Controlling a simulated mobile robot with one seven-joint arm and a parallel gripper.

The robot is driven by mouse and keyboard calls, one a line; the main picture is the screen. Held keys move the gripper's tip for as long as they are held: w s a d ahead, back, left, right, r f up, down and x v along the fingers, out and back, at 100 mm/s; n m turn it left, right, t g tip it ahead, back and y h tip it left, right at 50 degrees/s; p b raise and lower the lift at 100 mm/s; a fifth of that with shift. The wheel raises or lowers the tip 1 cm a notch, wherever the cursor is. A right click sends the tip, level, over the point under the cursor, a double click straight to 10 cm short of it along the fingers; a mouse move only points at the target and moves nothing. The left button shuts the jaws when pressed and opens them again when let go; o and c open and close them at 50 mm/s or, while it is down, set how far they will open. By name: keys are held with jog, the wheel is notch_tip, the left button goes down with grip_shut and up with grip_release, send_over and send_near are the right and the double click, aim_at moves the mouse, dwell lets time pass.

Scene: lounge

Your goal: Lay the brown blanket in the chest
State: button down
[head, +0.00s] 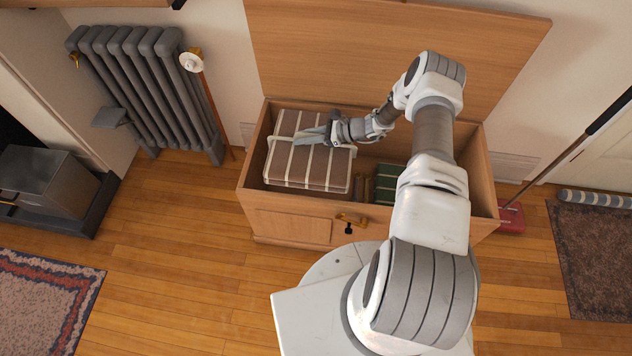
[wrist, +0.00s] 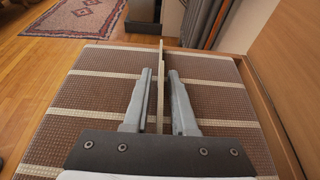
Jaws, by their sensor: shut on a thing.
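The brown blanket (head: 300,173) is folded into a thick block with cream stripes. It is within the left part of the open wooden chest (head: 290,225), its top near rim height. I cannot tell whether it rests on the chest floor. My gripper (head: 322,138) is over the blanket's top, shut on a thin pale upright band that runs across it. In the wrist view the two fingers (wrist: 160,75) stand on either side of this band, and the blanket (wrist: 90,95) fills most of the picture below them.
A green striped folded item (head: 386,184) lies in the chest's right part, partly hidden by my arm. The lid (head: 340,50) is raised against the wall. A radiator (head: 140,85) stands to the left. Wooden floor (head: 170,240) is clear in front on the left.

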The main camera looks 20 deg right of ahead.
notch_tip(320, 180, down, 25)
jog(key=b, duration=1)
jog(key=c, duration=0.7)
grip_release()
